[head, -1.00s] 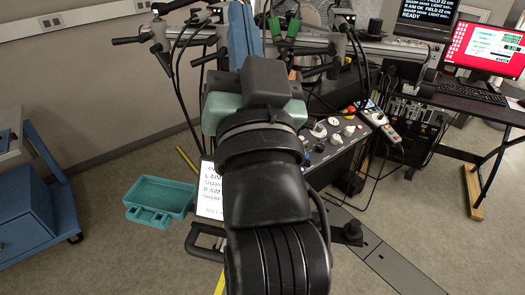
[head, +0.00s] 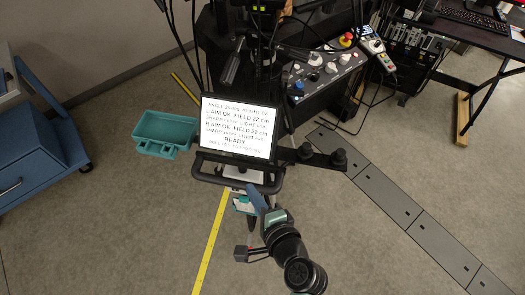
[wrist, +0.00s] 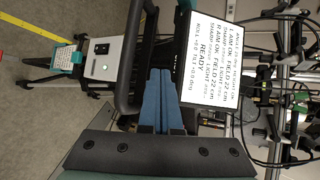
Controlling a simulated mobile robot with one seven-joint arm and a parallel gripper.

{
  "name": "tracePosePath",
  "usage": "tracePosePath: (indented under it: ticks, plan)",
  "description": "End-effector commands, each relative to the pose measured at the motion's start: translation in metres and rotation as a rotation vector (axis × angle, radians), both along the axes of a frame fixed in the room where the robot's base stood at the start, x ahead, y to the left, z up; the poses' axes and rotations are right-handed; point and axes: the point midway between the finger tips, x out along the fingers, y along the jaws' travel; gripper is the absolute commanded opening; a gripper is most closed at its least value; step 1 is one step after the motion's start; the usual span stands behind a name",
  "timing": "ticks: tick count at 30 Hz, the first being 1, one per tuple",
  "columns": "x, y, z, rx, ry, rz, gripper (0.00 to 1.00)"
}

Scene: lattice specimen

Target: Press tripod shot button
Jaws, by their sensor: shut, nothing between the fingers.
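In the head view the box is mostly hidden near the screen's handle. My gripper's blue fingers (wrist: 153,72) are shut and empty, to the right of the box and apart from it in the wrist view. In the head view my gripper (head: 251,188) points toward the stand just below the screen.
A lit screen (head: 238,127) reads "READY", with a black handle bar (head: 236,181) below it. A control panel (head: 322,77) with knobs and a red button stands behind. A teal tray (head: 166,132) lies on the floor left. The floor at lower left is clear.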

Motion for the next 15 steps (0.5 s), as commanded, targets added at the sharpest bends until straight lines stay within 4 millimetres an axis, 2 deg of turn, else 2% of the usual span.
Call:
tracePosePath:
  ticks: [4, 15]
  plan:
    - [-0.016, -0.003, -0.015, 0.057, 0.057, -0.022, 0.0]
    - [-0.018, -0.004, -0.018, 0.066, 0.064, -0.026, 0.0]
